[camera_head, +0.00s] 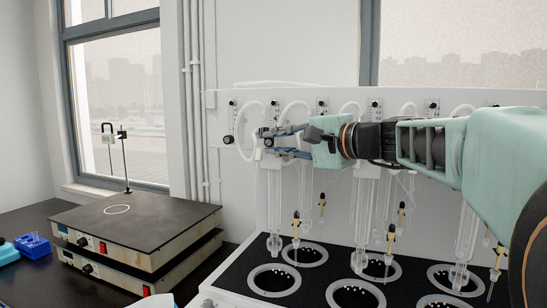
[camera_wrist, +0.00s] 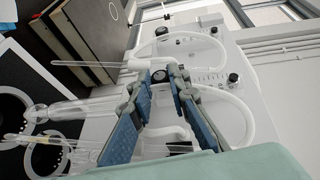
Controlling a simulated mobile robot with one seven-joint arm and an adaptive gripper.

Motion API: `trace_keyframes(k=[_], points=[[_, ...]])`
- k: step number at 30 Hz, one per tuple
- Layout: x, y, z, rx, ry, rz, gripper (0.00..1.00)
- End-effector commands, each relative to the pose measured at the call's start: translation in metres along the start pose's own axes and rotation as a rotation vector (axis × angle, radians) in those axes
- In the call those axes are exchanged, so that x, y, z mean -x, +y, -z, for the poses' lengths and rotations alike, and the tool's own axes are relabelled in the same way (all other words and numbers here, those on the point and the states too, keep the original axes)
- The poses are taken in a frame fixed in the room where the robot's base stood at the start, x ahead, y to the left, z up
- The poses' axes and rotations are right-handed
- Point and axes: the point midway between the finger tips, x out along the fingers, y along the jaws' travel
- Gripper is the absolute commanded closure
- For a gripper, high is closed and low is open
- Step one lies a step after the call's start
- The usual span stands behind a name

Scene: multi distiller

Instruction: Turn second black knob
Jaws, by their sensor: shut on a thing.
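A row of black knobs runs along the white distiller panel. The first black knob (camera_head: 228,140) is at the panel's left end and shows in the wrist view (camera_wrist: 162,31), clear of my gripper. My gripper (camera_head: 267,141) reaches in from the right, its fingers level and pointing left. In the wrist view, the fingertips of my gripper (camera_wrist: 161,79) are closed on the second black knob (camera_wrist: 160,75), one on each side. The fingers partly hide this knob in the head view.
Glass tubes (camera_head: 274,200) and white hoses (camera_head: 240,130) hang close around my fingers. A black plate with round rings (camera_head: 274,280) lies below. Stacked hot plates (camera_head: 135,235) stand at the left on the dark bench.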

Motion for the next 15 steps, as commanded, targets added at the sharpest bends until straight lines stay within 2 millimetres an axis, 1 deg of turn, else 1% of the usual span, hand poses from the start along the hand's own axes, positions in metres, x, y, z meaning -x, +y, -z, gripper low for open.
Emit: trace_keyframes(k=[1, 15], points=[[-0.0007, 0.0069, 0.0002, -0.005, 0.002, 0.016, 1.00], [-0.0010, 0.0099, -0.0001, -0.062, 0.001, 0.158, 1.00]])
